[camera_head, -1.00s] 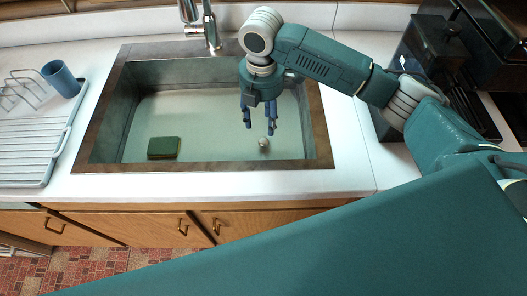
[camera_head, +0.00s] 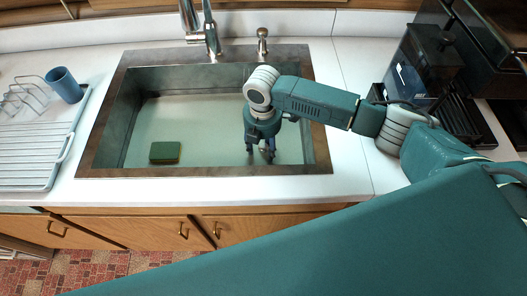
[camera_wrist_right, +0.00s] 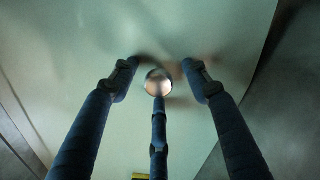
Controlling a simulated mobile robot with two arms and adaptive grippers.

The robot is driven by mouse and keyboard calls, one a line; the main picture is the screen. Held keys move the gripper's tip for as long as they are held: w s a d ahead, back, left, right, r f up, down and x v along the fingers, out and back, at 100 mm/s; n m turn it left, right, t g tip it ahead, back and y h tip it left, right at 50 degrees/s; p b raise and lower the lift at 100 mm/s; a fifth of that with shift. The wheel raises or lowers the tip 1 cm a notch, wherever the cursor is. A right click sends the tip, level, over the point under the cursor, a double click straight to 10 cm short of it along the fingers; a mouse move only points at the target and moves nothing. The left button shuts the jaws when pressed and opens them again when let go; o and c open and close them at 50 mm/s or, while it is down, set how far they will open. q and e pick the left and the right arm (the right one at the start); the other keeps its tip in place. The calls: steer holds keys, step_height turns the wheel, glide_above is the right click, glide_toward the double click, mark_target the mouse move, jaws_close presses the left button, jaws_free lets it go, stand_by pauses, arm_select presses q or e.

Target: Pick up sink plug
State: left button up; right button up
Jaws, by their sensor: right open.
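The sink plug (camera_wrist_right: 158,82) is a small round shiny knob on the sink's bottom. In the right wrist view it sits between the spread fingertips. In the head view the fingers mostly hide it. My right gripper (camera_head: 261,153) is open and points down into the right part of the sink, with its fingertips low around the plug. In the right wrist view one finger of the gripper (camera_wrist_right: 161,78) overlaps the plug's lower edge; I cannot tell whether it touches. My left gripper is not in view.
The sink (camera_head: 110,115) has a brown rim and walls around my gripper. A green sponge (camera_head: 165,152) lies at its left front. A faucet (camera_head: 208,38) stands behind. A drying rack (camera_head: 35,160) and a blue cup (camera_head: 64,84) are at left. The sink's middle is free.

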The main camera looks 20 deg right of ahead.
steer(key=shift+c, duration=0.3)
jaws_close()
steer(key=shift+r, duration=0.2)
